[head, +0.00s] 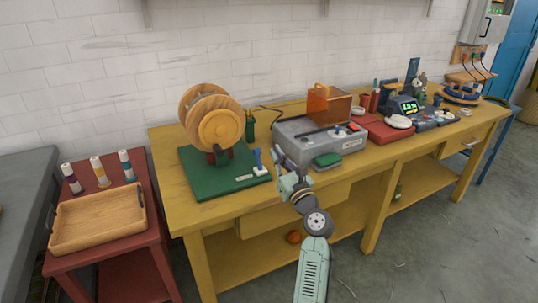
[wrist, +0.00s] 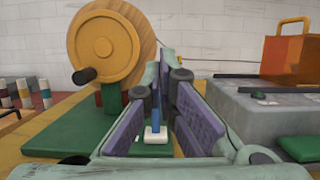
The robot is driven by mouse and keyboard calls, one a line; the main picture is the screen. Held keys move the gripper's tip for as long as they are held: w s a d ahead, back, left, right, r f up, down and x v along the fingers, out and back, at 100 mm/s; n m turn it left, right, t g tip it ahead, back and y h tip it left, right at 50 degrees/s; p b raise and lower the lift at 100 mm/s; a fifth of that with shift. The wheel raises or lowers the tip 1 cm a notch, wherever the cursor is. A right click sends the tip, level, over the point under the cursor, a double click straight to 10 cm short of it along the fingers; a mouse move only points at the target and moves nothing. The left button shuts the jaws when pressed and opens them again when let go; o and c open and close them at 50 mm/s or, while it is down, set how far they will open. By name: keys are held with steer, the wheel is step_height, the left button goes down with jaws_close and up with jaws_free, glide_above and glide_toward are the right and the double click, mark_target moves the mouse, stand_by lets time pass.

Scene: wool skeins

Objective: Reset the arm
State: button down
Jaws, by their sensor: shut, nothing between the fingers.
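My gripper (head: 280,168) is in front of the yellow workbench (head: 185,210), between the green board and the grey machine. My arm reaches up to it from the bottom of the head view. In the wrist view my gripper (wrist: 165,75) has its purple-padded fingers pointing forward, shut with nothing held. A blue upright lever on a white base (wrist: 155,135) shows beyond the fingers, partly hidden by them. In the head view the lever (head: 258,160) stands on the green board, just left of my gripper.
A wooden wheel winder (head: 218,130) stands on the green board (head: 205,185). The grey machine (head: 300,140) is close on the right, with an orange box (head: 328,105) on top. A wooden tray (head: 98,218) and several wool spools (head: 99,171) are on the red table at left.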

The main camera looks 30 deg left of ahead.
steer(key=d, duration=0.1)
steer(key=s+d+r, duration=0.2)
steer(key=shift+d, duration=0.1)
